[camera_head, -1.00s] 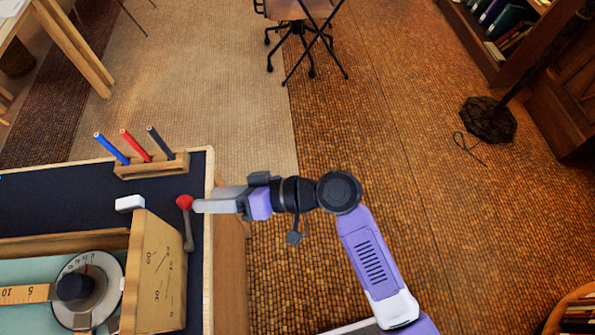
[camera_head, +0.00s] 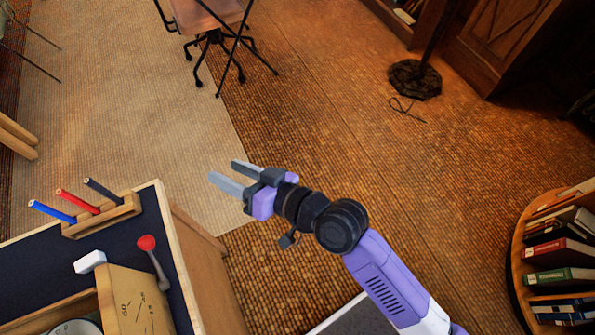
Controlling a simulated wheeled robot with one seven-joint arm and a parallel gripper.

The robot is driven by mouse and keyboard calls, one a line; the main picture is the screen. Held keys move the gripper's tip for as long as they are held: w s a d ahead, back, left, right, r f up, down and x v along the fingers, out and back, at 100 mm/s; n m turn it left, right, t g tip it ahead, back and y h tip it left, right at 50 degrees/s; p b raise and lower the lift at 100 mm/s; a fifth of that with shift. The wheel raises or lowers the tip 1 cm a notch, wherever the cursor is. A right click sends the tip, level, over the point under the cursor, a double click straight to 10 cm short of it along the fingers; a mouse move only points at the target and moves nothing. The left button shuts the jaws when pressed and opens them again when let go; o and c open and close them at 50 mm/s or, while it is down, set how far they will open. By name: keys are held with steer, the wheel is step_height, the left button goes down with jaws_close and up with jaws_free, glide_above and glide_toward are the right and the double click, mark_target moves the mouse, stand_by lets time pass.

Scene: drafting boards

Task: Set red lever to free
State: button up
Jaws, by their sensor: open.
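The red lever (camera_head: 147,243) has a round red knob on a grey stem. It stands at the right side of a wooden box (camera_head: 136,298) with dark markings, on the dark desk top. The stem slants, with the knob at its upper left end. My gripper (camera_head: 225,174) is open and empty, with two grey fingers pointing to the upper left. In the picture it is above and to the right of the knob, clear of it, past the desk's edge. No label reading "free" can be made out.
A wooden holder (camera_head: 103,217) with blue, red and dark pencils stands behind the lever. A white block (camera_head: 90,262) lies left of the knob. A chair (camera_head: 207,16) stands at the back, and a round bookcase (camera_head: 512,262) at the right.

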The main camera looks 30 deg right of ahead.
steer(key=s+d+r+m+t+h+p, duration=0.1)
steer(key=s+d+r+h, duration=0.3)
steer(key=s+d, duration=0.5)
steer(key=shift+s+d+r+t+h+p, duration=0.15)
steer(key=shift+s+d+t+h+p, duration=0.35)
steer(key=shift+t, duration=0.3)
steer(key=shift+w+a, duration=0.1)
steer(key=shift+a, duration=0.05)
